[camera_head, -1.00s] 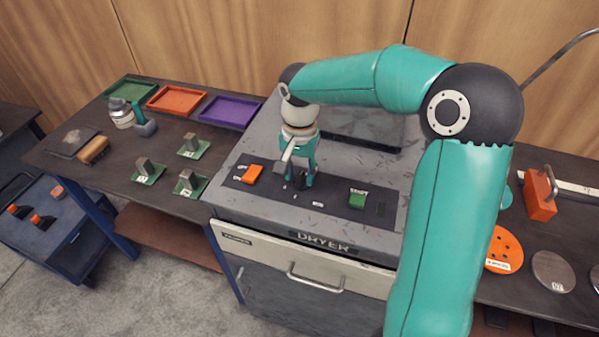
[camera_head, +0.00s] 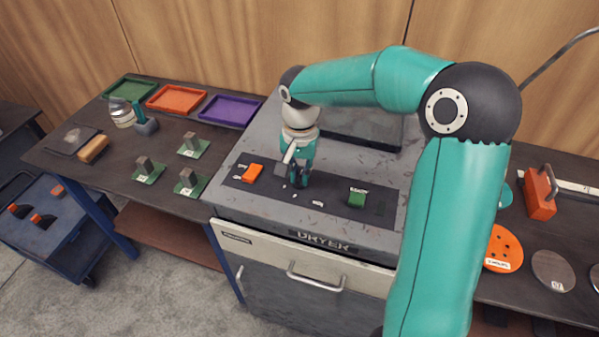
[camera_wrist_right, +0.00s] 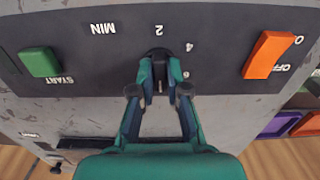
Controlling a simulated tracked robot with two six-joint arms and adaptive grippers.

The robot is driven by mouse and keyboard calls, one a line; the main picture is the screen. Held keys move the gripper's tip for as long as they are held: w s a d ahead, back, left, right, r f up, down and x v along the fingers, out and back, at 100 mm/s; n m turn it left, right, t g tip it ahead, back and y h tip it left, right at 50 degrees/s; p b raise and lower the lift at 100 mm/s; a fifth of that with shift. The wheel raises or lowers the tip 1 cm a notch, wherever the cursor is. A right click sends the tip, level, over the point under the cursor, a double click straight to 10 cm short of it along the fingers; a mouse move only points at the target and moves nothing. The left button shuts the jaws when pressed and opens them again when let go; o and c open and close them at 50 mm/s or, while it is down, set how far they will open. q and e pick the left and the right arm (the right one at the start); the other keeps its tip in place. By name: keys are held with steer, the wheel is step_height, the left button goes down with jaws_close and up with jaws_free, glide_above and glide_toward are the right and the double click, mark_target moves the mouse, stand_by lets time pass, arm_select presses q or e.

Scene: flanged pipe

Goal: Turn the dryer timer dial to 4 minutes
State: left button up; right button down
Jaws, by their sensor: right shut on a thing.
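The dryer (camera_head: 312,215) has a dark control panel on top. In the right wrist view the timer dial (camera_wrist_right: 155,52) is a dark round knob, mostly hidden by my fingers. The marks "2" (camera_wrist_right: 160,29) and "4" (camera_wrist_right: 190,47) are printed around it, with another mark partly covered by a finger. My right gripper (camera_wrist_right: 160,76) points down at the panel, shut on the dial; it also shows in the head view (camera_head: 297,180). I cannot tell which mark the dial points to. My left gripper is not in view.
An orange ON/OFF switch (camera_wrist_right: 268,54) and a green START button (camera_wrist_right: 40,63) flank the dial. Coloured trays (camera_head: 176,99) and several green-based blocks (camera_head: 148,170) are on the left bench. An orange handled block (camera_head: 541,194) and discs (camera_head: 552,270) are on the right.

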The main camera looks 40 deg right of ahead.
steer(key=shift+n, duration=0.4)
steer(key=n, duration=0.6)
steer(key=shift+w+b, duration=0.1)
steer(key=shift+b, duration=0.2)
steer(key=n, duration=0.6)
steer(key=shift+r+n, duration=0.1)
steer(key=shift+n, duration=0.2)
steer(key=n, duration=0.5)
steer(key=shift+d, duration=0.1)
steer(key=n+p, duration=0.1)
steer(key=n, duration=0.4)
steer(key=c, duration=1.2)
jaws_free()
steer(key=shift+o, duration=0.2)
